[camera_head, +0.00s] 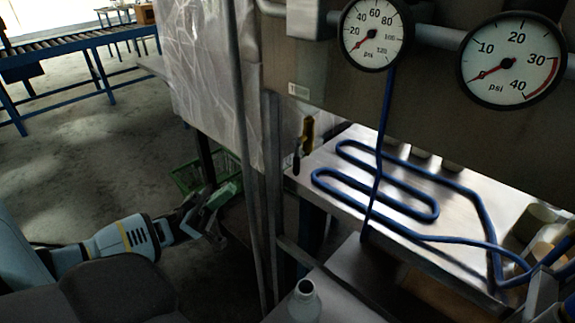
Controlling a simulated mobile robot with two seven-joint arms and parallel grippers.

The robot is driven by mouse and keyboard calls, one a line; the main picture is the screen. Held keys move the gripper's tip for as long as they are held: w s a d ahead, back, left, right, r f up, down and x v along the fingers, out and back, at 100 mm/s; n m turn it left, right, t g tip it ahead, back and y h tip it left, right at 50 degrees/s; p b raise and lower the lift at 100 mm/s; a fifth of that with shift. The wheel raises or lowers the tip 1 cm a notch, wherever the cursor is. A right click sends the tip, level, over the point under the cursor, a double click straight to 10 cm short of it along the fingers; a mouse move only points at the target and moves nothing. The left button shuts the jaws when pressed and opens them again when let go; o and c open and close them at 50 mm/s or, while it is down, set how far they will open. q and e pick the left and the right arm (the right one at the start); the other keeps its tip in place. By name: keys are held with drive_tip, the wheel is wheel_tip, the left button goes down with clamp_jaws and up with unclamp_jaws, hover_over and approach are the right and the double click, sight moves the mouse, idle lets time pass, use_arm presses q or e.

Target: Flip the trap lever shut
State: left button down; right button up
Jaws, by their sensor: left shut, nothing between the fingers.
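A small yellow and black lever-like part (307,134) stands upright by the left corner of the metal bench; I cannot tell for sure whether it is the trap lever, or its exact position. My left gripper (225,200) reaches in from the left, below and to the left of that part and apart from it. Its fingers look shut and empty, in front of a green basket. My right gripper is out of view.
Grey upright posts (258,190) stand between my left gripper and the bench (440,180). A blue hose (380,205) winds over the bench. Two pressure gauges (377,34) (512,60) hang above. The green basket (187,178) and a white bottle (304,300) are lower down.

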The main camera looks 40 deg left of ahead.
use_arm(q)
drive_tip(key=shift+s+a+r+g, duration=0.1)
drive_tip(key=shift+a+g, duration=0.05)
drive_tip(key=shift+g, duration=0.15)
drive_tip(key=p, duration=0.3)
approach(297, 157)
wheel_tip(297, 157, up, 3)
drive_tip(key=w+d, duration=0.2)
drive_tip(key=d, duration=0.1)
drive_tip(key=shift+a, duration=0.1)
